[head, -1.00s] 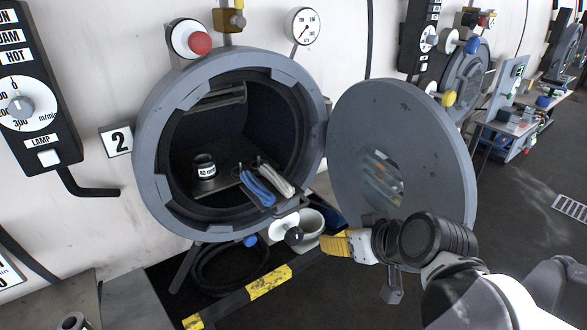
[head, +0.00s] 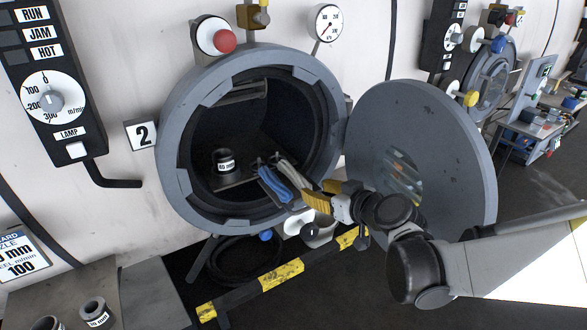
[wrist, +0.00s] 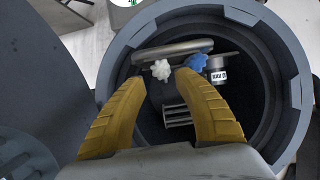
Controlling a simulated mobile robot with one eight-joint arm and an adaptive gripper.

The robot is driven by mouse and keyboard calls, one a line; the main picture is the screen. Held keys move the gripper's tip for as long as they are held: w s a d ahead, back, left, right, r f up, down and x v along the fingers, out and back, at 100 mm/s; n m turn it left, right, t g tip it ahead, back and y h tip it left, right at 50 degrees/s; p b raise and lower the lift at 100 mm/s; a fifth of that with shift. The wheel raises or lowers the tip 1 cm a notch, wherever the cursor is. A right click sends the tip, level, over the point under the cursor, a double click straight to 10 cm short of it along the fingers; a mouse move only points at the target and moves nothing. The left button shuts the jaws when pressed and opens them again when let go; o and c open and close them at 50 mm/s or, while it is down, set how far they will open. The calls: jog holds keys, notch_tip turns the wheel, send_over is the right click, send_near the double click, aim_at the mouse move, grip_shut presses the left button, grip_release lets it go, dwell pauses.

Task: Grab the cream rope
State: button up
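The cream rope (head: 291,172) lies folded beside the blue rope (head: 272,184) at the front lip of the open round vessel (head: 176,160). My gripper (head: 308,194) is just right of the ropes at the opening. In the wrist view, my yellow fingers (wrist: 160,80) are spread apart with nothing between them. The cream rope's bunched end (wrist: 160,69) shows just beyond the fingertips, between them, and appears apart from them. The blue rope's end (wrist: 197,62) is beyond the right fingertip. The rest of each rope is hard to make out there.
A dark labelled cup (head: 223,161) stands inside the vessel, left of the ropes. The open round door (head: 425,130) hangs to the right, close to my arm. A yellow-black bar (head: 282,275) crosses below, near a coiled black hose (head: 235,262).

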aim_at(309, 188)
jog(key=b+x, duration=0.2)
jog(key=x, duration=0.3)
jog(key=shift+a+f, duration=0.15)
grip_shut()
